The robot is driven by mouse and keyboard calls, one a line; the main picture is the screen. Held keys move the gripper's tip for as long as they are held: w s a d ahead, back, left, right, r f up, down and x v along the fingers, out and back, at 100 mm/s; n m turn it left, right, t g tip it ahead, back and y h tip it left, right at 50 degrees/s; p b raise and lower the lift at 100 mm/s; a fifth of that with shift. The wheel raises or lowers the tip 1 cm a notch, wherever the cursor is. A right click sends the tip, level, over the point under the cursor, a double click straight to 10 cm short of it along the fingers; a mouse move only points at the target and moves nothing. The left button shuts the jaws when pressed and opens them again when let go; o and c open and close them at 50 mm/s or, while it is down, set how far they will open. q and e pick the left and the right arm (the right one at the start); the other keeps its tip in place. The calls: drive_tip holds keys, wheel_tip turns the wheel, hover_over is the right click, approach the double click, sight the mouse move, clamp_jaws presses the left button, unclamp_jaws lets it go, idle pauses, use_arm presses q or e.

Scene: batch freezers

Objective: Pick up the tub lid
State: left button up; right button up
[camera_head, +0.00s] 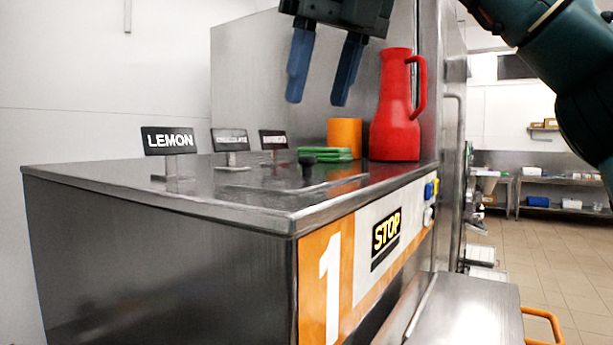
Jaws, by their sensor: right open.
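A flat steel tub lid (285,187) appears to lie on the metal top of the batch freezer (100,176). Its black knob (307,162) stands up from it. The lid's outline is hard to tell from the shiny top. My right gripper (319,92) is in the upper middle of the head view, pointing down, with its two blue fingers apart and nothing between them. It shows above the knob in the picture, clear of it. My left gripper is not in view.
A red jug (395,115), an orange container (345,134) and folded green cloths (325,154) stand behind the knob. Signs, one reading LEMON (170,141), stand at the left. A STOP label (386,237) is on the front panel. The near left top is bare.

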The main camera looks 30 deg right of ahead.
sight(307, 167)
drive_tip(key=x, duration=0.2)
drive_tip(key=shift+w+f, duration=0.15)
drive_tip(key=shift+f, duration=0.15)
drive_tip(key=shift+d+x, duration=0.15)
drive_tip(key=shift+x, duration=1.15)
drive_tip(key=shift+d+x, duration=0.15)
drive_tip(key=shift+x, duration=1.2)
drive_tip(key=shift+w, duration=0.1)
clamp_jaws()
